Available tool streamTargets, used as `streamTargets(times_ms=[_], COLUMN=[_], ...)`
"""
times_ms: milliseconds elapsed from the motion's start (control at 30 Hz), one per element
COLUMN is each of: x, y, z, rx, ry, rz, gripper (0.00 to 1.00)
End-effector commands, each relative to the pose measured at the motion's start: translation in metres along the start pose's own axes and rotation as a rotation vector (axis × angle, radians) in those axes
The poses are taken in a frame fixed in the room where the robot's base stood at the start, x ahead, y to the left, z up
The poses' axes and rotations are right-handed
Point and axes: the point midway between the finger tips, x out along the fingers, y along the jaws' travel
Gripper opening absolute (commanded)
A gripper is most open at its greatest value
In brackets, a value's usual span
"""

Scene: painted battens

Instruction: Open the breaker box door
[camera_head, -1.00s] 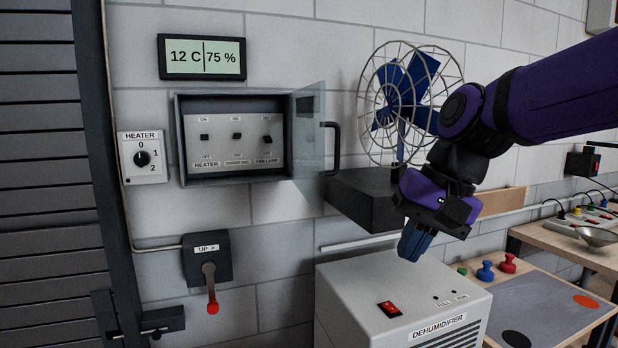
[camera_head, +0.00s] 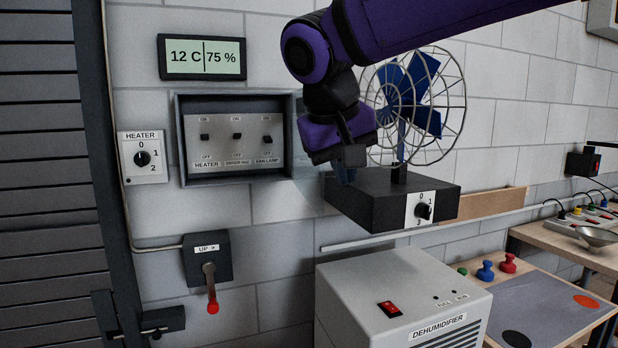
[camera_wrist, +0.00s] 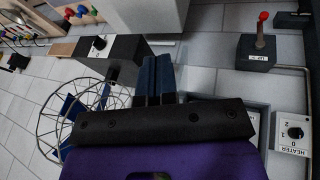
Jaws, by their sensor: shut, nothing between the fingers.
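The grey breaker box (camera_head: 180,150) is on the wall in the head view, with its front uncovered and three switches showing. The dark door handle is also hidden. My gripper (camera_head: 345,176) is just right of the box, pointing down, with its blue fingers partly hidden. In the wrist view, my gripper (camera_wrist: 160,75) has its fingers together and empty. The breaker box shows only in part there, behind the gripper body.
A caged fan (camera_head: 440,110) on a black base (camera_head: 370,205) is close to the right of my gripper. The dehumidifier (camera_head: 360,280) stands below. A heater dial (camera_head: 142,158) and red-tipped lever (camera_head: 211,295) are on the wall at left.

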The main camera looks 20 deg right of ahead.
Motion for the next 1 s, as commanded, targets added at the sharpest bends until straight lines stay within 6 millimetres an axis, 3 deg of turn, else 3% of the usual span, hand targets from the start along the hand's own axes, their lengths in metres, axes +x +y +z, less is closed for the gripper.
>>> streamTargets(times_ms=[33, 200, 400, 533, 733, 1000], x=[-0.007, -0.029, -0.045, -0.048, -0.032, 0.016], y=[-0.015, -0.056, -0.088, -0.096, -0.093, -0.083], z=[-0.017, -0.059, -0.087, -0.093, -0.095, -0.098], rx=[0.000, 0.048, 0.101, 0.118, 0.122, 0.121], ry=[0.002, 0.031, 0.067, 0.078, 0.078, 0.076], rz=[0.029, 0.121, 0.180, 0.194, 0.197, 0.198], gripper=[0.00, 0.00, 0.00, 0.00, 0.00, 0.00])
